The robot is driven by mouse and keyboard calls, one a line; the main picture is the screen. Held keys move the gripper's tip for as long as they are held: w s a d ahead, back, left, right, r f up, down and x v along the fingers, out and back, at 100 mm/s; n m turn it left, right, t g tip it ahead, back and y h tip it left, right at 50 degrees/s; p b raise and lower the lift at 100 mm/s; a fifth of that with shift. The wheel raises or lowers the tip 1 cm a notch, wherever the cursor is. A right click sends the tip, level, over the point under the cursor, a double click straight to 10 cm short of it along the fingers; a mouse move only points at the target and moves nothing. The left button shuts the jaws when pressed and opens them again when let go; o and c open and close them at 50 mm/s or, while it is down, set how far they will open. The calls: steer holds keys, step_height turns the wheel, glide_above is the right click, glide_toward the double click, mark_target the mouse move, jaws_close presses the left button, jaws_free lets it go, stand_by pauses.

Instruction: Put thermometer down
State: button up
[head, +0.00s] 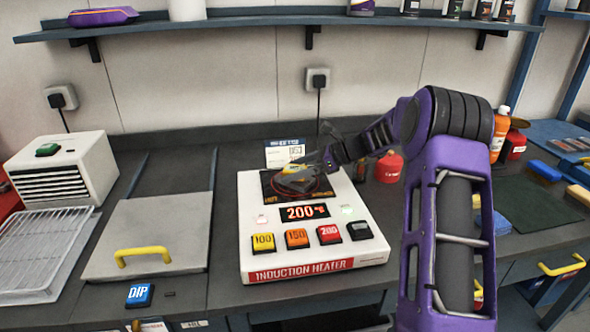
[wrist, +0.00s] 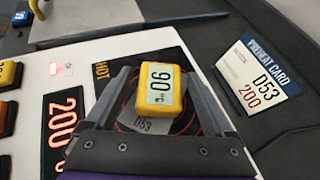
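A yellow thermometer (wrist: 160,90) with a pale display sits between the fingertips of my gripper (wrist: 160,76) in the wrist view. The fingers lie along its two sides and appear shut on it. In the head view the thermometer (head: 291,169) shows small, over the dark plate of the induction heater (head: 255,232). Under it is a grey part (wrist: 152,124) labelled D53, inside a red ring. I cannot tell whether the thermometer touches this part. The heater's display reads 200.
A preheat card (wrist: 257,78) reading D53 and 200 stands behind the heater. A lidded plate with a yellow handle (head: 143,255) and a wire rack (head: 40,250) are to the left. A red bottle (head: 389,167) stands right of the heater. A shelf (head: 270,22) runs above.

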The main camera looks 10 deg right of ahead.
steer(key=shift+r, duration=0.2)
steer(key=p+v, duration=0.1)
steer(key=v, duration=1.1)
steer(key=shift+f, duration=0.1)
